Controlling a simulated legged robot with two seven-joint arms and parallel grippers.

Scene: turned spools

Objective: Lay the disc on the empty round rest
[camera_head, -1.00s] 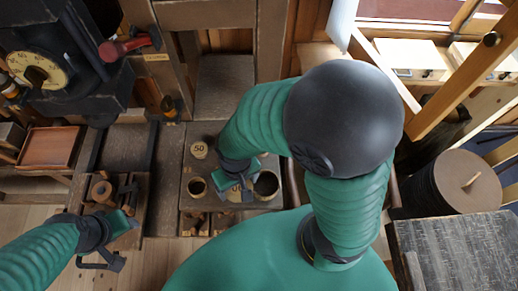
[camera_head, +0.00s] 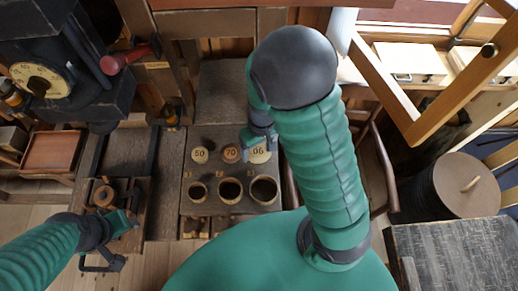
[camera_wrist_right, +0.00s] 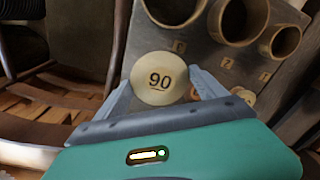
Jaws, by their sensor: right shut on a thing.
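The pale round disc marked 90 (camera_head: 259,154) is between the fingers of my right gripper (camera_head: 257,145), at the right end of the board's back row. In the right wrist view the disc (camera_wrist_right: 160,78) faces the camera, with a finger on each side. The disc hides what is beneath it; I cannot tell whether it touches the board. Discs marked 50 (camera_head: 199,155) and 70 (camera_head: 230,153) lie to its left. No bare round rest shows. My left gripper (camera_head: 130,222) is at the lower left; its jaw opening is unclear.
Three open round cups, left (camera_head: 197,192), middle (camera_head: 230,190) and right (camera_head: 264,189), stand along the front of the dark board (camera_head: 214,171). A spool-like wooden piece (camera_head: 103,195) is near my left gripper. A chair stands to the board's right.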

